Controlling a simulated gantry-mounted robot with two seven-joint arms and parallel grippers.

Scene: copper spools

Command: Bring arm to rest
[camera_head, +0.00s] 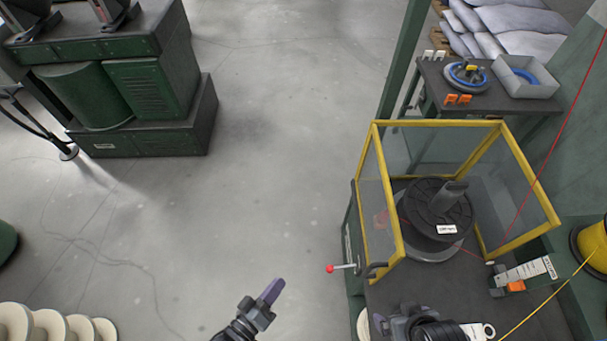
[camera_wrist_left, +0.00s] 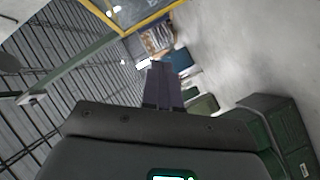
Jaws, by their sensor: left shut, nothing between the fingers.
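My left gripper (camera_head: 273,290) is at the bottom of the head view, left of the yellow-framed enclosure. Its purple-grey fingers are shut and empty, above bare floor. In the left wrist view the closed fingers (camera_wrist_left: 163,85) stand together in the middle with nothing between them.
The yellow-framed clear enclosure (camera_head: 437,124) holds a black spool (camera_head: 425,205). A red-knobbed lever (camera_head: 331,268) juts from its left side. Pale spools (camera_head: 55,326) stand at the lower left. A dark green machine (camera_head: 150,85) is at the upper left. The middle floor is clear.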

